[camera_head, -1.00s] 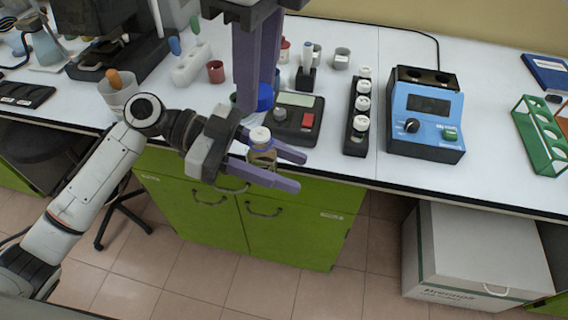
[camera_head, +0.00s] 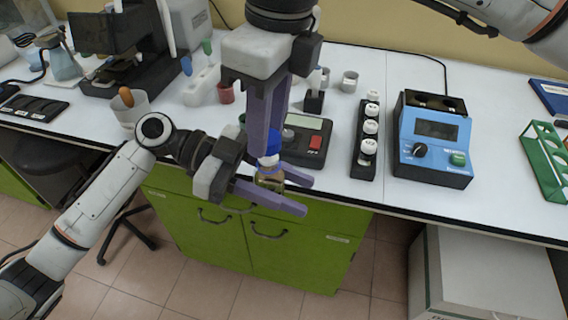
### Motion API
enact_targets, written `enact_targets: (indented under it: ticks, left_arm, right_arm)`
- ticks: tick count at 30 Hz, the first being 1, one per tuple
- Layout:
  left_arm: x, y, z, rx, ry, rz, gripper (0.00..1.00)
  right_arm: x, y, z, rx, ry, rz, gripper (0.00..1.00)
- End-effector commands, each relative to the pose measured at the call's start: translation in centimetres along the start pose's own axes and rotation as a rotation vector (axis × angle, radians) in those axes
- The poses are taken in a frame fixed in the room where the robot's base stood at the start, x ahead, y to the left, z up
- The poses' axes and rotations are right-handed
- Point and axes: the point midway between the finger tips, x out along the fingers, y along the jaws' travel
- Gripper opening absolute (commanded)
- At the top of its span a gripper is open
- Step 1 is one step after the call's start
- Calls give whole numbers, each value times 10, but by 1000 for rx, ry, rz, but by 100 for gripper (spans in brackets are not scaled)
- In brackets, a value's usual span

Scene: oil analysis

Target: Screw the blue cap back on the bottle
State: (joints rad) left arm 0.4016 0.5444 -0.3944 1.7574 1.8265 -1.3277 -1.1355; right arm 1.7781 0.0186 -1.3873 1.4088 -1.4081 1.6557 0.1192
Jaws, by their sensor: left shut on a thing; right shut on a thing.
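My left gripper (camera_head: 284,190) is shut on a small bottle (camera_head: 270,180) with amber-brown contents. It holds the bottle upright in front of the table edge, between two purple fingers. My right gripper (camera_head: 268,140) comes down from above with its fingers pointing down. It is shut on the blue cap (camera_head: 271,146).
Behind the grippers are a grey device with a red button (camera_head: 316,142), a rack of white-capped vials (camera_head: 370,127) and a blue instrument (camera_head: 432,140). A green rack (camera_head: 540,150) stands at the right. The table's front edge is close to the held bottle.

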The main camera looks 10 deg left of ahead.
Motion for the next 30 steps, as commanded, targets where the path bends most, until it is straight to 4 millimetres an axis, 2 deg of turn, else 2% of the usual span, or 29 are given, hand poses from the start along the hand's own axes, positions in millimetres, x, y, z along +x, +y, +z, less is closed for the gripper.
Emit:
enact_targets:
  ticks: [10,21,30]
  left_arm:
    - [0,0,-1,1,1,0,0]
    - [0,0,-1,1,1,0,0]
    - [0,0,-1,1,1,0,0]
  right_arm:
    - [0,0,0,0,0,0,5]
    - [18,0,-3,2,0,1,5]
    - [18,0,-2,2,0,0,5]
